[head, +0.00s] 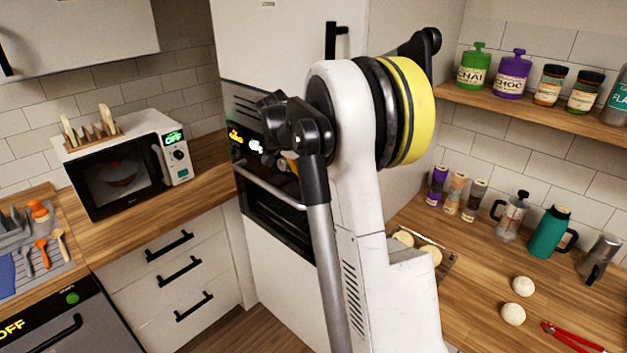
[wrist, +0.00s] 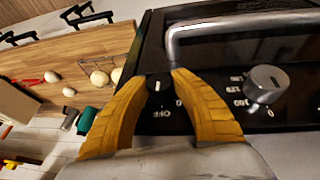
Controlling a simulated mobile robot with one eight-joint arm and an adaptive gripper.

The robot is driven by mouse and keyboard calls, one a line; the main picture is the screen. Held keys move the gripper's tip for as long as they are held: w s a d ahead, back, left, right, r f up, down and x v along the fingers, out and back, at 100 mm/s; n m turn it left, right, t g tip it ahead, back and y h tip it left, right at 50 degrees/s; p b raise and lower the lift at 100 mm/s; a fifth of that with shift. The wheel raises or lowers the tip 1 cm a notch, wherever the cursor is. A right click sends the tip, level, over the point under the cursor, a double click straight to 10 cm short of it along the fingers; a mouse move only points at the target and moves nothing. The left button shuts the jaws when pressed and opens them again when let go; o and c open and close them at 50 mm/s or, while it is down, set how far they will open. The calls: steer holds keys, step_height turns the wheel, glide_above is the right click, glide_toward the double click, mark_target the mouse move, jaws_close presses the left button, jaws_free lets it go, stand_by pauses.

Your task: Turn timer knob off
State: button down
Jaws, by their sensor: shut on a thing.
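My gripper (wrist: 159,76) has two yellow-orange fingers. In the wrist view its tips are shut on a small dark knob (wrist: 158,85) on the black oven panel, one finger on each side. The knob has a short white mark, and an upside-down "OFF" label (wrist: 172,113) is printed beside it. A larger silver knob (wrist: 265,83) with numbers around it sits apart to the right, untouched. In the head view the oven panel (head: 247,128) shows lit orange and white displays. My arm hides most of the gripper and the held knob there.
The oven door handle (wrist: 240,24) runs close beside the fingers in the wrist view. A microwave (head: 122,165) stands on the left counter. The right counter holds dough balls (head: 523,286), red tongs (head: 572,340), a teal pot (head: 548,232) and jars. Floor shows below the oven.

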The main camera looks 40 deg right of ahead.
steer(key=shift+g, duration=0.5)
steer(key=c, duration=1)
jaws_free()
steer(key=v, duration=1.2)
steer(key=shift+f, duration=0.1)
